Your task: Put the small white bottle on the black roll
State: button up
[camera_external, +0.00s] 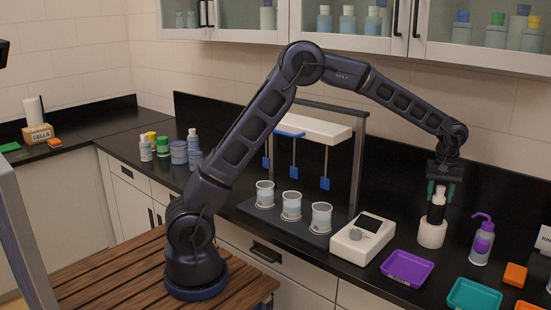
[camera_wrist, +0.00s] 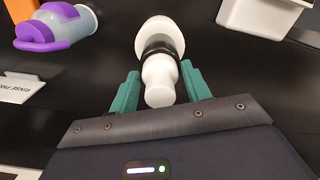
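The small white bottle (camera_wrist: 160,80) stands between my gripper's teal fingers. Its cap and upper body are white, and its top also shows in the external view (camera_external: 439,190). My gripper (camera_external: 441,186) points down around it, with the fingers close to both sides. I cannot tell whether they press on it. Directly below the bottle's white part is a black band or cylinder (camera_external: 436,211), possibly the black roll, also visible in the wrist view (camera_wrist: 159,48). It rests on a wider white cylinder (camera_external: 432,235) on the black counter. The exact joint between bottle and black part is unclear.
A purple-capped wash bottle (camera_external: 481,241) stands close on the right. A purple tray (camera_external: 407,268), a teal tray (camera_external: 473,296) and an orange block (camera_external: 515,274) lie in front. A white scale (camera_external: 362,240) and a stirrer stand with beakers are to the left.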

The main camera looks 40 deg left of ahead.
aim_at(441, 187)
jog(key=shift+o, duration=0.9)
notch_tip(441, 187, up, 12)
jog(key=shift+r, duration=0.2)
